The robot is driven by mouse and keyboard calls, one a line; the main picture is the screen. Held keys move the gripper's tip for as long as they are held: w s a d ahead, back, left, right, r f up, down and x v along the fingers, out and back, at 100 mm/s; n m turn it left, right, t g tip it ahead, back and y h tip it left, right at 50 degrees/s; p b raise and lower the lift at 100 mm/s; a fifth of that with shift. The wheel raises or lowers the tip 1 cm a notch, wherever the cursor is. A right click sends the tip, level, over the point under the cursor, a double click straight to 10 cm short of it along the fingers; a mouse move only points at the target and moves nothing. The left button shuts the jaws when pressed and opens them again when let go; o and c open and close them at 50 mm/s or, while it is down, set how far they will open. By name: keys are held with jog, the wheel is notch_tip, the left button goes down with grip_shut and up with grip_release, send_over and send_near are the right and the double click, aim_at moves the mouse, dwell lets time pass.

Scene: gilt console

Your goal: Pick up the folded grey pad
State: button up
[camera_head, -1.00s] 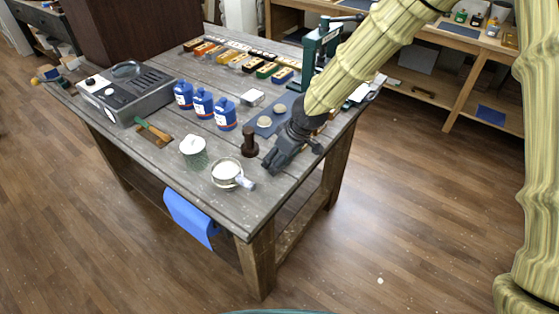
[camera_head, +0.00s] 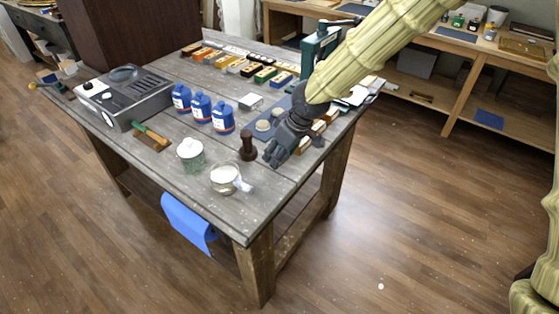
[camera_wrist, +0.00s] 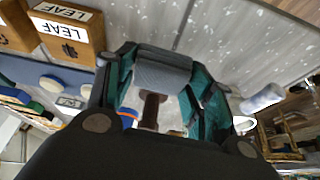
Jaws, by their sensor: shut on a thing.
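The folded grey pad (camera_wrist: 162,72) shows in the wrist view as a ribbed grey block between the two teal-lined fingers of my gripper (camera_wrist: 165,88). My gripper is shut on it. In the head view my gripper (camera_head: 274,152) is over the right front part of the grey plank table (camera_head: 265,196), just right of a dark brown knobbed tool (camera_head: 248,147). There the pad cannot be told clearly from the dark fingers. The gap between pad and tabletop is hard to judge.
A glass jar (camera_head: 191,154), a glass cup (camera_head: 225,178) and several blue bottles (camera_head: 222,117) stand left of my gripper. A blue mat (camera_head: 267,121) with round pale discs lies behind it. Wooden blocks marked LEAF (camera_wrist: 70,32) are close by in the wrist view.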

jog(key=s+d+r+b, duration=0.1)
jog(key=s+b, duration=0.3)
jog(key=s, duration=1.1)
jog(key=shift+s+d, duration=0.3)
jog(key=shift+d, duration=0.15)
jog(key=shift+o, duration=0.2)
jog(key=shift+r, duration=0.1)
jog(key=shift+c, duration=0.9)
dwell(0.4)
